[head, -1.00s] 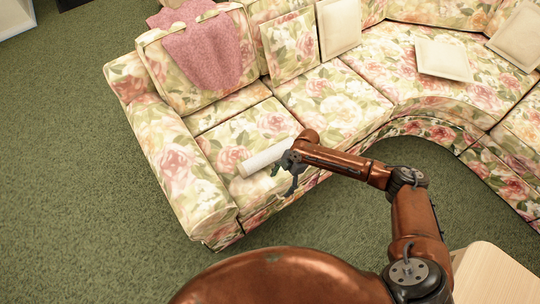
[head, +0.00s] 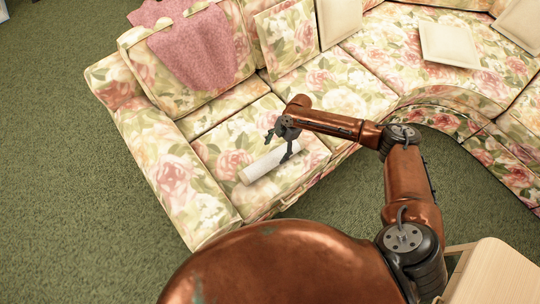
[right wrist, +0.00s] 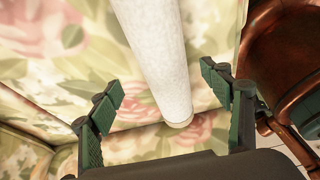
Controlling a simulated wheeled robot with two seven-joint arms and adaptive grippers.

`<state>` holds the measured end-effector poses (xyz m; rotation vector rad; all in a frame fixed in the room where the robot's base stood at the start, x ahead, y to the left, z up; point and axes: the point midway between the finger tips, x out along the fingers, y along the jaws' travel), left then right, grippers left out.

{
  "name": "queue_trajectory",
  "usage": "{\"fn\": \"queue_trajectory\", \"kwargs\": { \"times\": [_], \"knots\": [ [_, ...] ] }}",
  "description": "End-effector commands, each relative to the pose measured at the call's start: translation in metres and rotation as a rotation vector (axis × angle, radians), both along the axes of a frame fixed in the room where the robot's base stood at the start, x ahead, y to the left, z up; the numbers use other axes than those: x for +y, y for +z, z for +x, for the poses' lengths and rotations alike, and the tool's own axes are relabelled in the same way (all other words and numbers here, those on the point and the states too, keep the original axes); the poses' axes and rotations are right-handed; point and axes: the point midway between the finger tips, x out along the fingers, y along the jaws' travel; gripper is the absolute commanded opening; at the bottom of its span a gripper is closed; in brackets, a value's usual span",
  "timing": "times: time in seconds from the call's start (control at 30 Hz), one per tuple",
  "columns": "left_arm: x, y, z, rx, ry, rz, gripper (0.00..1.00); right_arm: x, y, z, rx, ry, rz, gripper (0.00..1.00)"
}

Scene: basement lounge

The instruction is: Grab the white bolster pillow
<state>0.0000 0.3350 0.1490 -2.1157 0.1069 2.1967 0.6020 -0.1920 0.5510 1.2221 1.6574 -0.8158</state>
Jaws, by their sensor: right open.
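The white bolster pillow (head: 262,165) lies on the floral seat cushion at the near left end of the sofa. My right gripper (head: 277,146) is just above it, near its right part, with one finger overlapping the pillow in the head view. In the right wrist view the white bolster pillow (right wrist: 158,50) runs from the top edge down between the two spread fingers of my right gripper (right wrist: 162,86). The fingers are open, with a visible gap on each side of the pillow. Contact cannot be told. My left gripper is not in view.
The floral sofa (head: 170,185) curves to the right. A pink throw (head: 200,45) drapes over its back cushion. Cream square pillows (head: 448,44) lie farther right. A light wooden table (head: 490,275) stands at the lower right. Green carpet is clear at left.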

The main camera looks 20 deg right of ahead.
Motion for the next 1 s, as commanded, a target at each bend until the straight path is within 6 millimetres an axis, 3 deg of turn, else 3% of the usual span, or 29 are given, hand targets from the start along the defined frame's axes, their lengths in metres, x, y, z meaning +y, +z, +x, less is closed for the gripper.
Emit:
{"fn": "queue_trajectory", "kwargs": {
  "times": [0.5,0.8,1.0],
  "knots": [
    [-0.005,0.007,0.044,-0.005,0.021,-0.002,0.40,0.021,-0.058,-0.011,0.002,-0.006,-0.002,0.72],
    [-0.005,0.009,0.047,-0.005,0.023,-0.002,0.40,0.023,-0.059,-0.011,0.001,-0.005,-0.001,0.71],
    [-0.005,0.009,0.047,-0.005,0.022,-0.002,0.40,0.023,-0.059,-0.011,0.001,-0.005,-0.001,0.57]
  ]
}}
